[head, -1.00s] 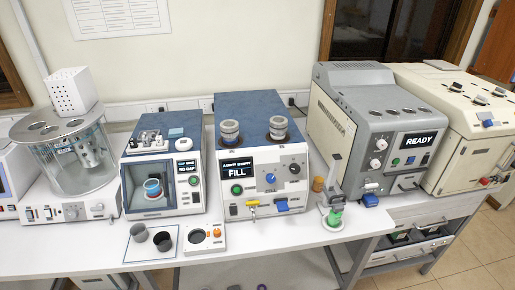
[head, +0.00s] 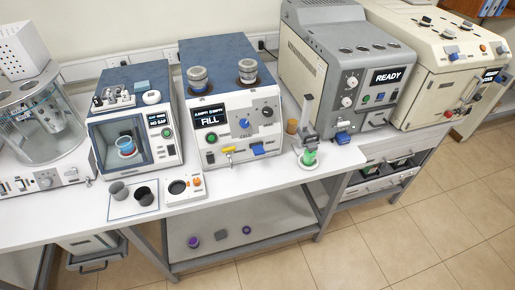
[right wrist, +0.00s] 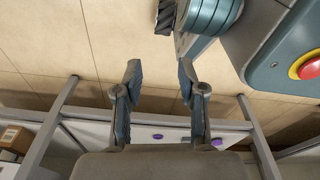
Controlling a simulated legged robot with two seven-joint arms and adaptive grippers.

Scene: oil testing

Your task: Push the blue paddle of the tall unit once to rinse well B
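A white unit with a dark blue top (head: 205,60) stands mid-bench in the head view. Its screen (head: 209,117) reads FILL under a smaller line that seems to say A and B are empty. A blue paddle (head: 259,149) sticks out low on its front, right of a yellow lever (head: 229,150). A taller grey unit (head: 325,50) to the right reads READY and also has a blue paddle (head: 342,138). My right gripper (right wrist: 160,82) is open and empty above the floor. My left gripper is in neither current view.
A stand with green liquid (head: 309,156) is on the bench right of the FILL unit. Two dark cups (head: 131,193) and a small white device (head: 185,188) stand at the front edge. The tiled floor (head: 390,220) before the bench is clear.

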